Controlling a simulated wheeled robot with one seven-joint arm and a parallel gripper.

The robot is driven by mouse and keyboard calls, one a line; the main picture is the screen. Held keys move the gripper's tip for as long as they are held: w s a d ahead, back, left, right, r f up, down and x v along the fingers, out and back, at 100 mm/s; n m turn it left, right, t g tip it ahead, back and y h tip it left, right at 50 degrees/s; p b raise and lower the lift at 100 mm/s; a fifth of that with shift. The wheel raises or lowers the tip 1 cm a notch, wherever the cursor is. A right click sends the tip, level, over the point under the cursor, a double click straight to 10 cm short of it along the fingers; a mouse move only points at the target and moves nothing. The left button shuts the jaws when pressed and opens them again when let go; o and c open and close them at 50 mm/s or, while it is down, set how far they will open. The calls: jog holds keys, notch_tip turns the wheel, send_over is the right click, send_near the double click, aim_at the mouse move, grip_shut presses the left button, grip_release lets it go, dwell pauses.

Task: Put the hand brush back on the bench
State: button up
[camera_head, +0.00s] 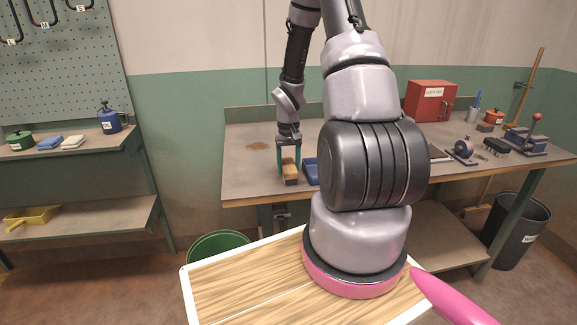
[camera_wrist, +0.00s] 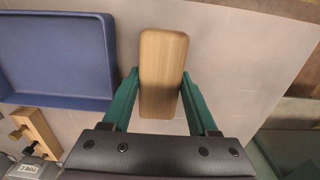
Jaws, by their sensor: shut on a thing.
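The hand brush has a light wooden back (camera_head: 289,168) and dark bristles below it in the head view. In the wrist view its wooden back (camera_wrist: 163,65) is upright in the picture, between the green fingers. My gripper (camera_head: 289,173) is shut on the brush, pointing down by the front left part of the bench (camera_head: 243,175). In the wrist view my gripper (camera_wrist: 160,85) has one finger on each long side of the brush. The bristles are hidden there. I cannot tell whether the brush touches the bench top.
A blue tray (camera_wrist: 55,55) lies close beside the brush, partly hidden by my arm in the head view. A wooden piece with brass knobs (camera_wrist: 38,130) is near it. A red cabinet (camera_head: 429,101) and several tools stand farther right. The bench's left part looks clear.

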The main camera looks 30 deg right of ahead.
jog(key=o, duration=1.2)
notch_tip(320, 180, up, 12)
notch_tip(320, 180, up, 18)
jog(key=t, duration=0.3)
send_over(288, 164)
jog(key=s+a, duration=0.7)
jog(key=s+a+r+t, duration=0.1)
jog(key=s+a+r, duration=0.1)
jog(key=s+r, duration=0.1)
jog(key=s+a+r+t+y, duration=0.1)
jog(key=s+a+r, duration=0.1)
jog(key=s, duration=0.3)
jog(key=s+a+r+m+t+y, duration=0.1)
jog(key=s+a+r+t, duration=0.1)
jog(key=s+r, duration=0.2)
jog(key=shift+s+a+r, duration=0.1)
jog(key=shift+s+r, duration=0.25)
